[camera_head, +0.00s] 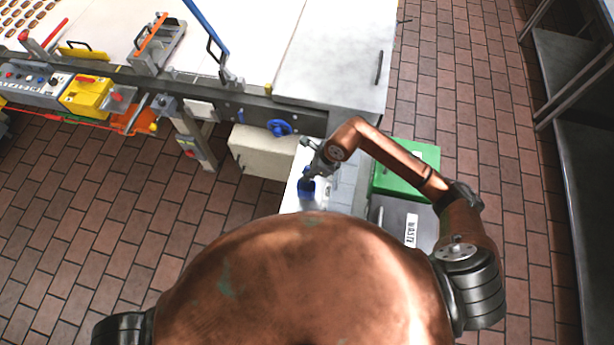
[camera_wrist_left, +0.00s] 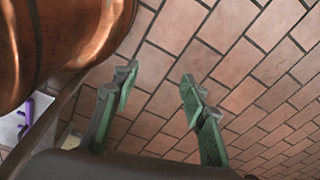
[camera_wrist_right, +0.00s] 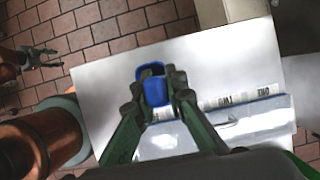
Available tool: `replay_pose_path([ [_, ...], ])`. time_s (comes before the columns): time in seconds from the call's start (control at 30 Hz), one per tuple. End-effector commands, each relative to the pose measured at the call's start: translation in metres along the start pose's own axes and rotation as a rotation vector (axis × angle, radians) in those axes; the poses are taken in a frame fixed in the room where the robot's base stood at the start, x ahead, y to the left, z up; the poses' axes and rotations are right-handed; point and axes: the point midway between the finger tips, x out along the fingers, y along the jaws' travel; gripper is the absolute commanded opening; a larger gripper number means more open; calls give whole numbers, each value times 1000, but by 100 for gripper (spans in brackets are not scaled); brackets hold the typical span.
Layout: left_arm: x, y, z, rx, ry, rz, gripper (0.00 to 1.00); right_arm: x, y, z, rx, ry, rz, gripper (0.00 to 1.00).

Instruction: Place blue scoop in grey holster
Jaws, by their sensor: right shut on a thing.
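My right gripper (camera_head: 313,172) is over a white stand and shut on the blue scoop (camera_head: 306,188). In the right wrist view the blue scoop (camera_wrist_right: 154,92) is between the fingertips, its hollow end facing away from the hand, above the white surface. A light grey piece with printed labels (camera_wrist_right: 210,127) lies just below the scoop in that view; I cannot tell whether it is the grey holster. It also shows right of the scoop in the head view (camera_head: 343,186). My left gripper (camera_wrist_left: 157,86) is open and empty above the brick floor.
A green box (camera_head: 408,165) and a grey bin with a white label (camera_head: 398,217) stand right of the white stand (camera_head: 290,195). A cream box (camera_head: 262,152) is to its left. The conveyor machine (camera_head: 250,110) with a blue knob lies beyond. Brick floor is open on both sides.

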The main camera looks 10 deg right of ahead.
Motion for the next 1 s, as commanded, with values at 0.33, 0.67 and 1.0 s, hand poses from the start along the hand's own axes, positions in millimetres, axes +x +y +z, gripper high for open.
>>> replay_pose_path([
  [0.33, -5, 2, 21, -5, -27, 2, 40, 26, 1, -12, 1, 0, 0, 0],
  [0.67, -2, 1, 4, -1, -5, 1, 40, 28, 1, -13, 1, 0, 1, 19],
  [1.0, -2, 1, 6, -1, -7, 1, 40, 28, 1, -12, 1, 0, 1, 29],
])
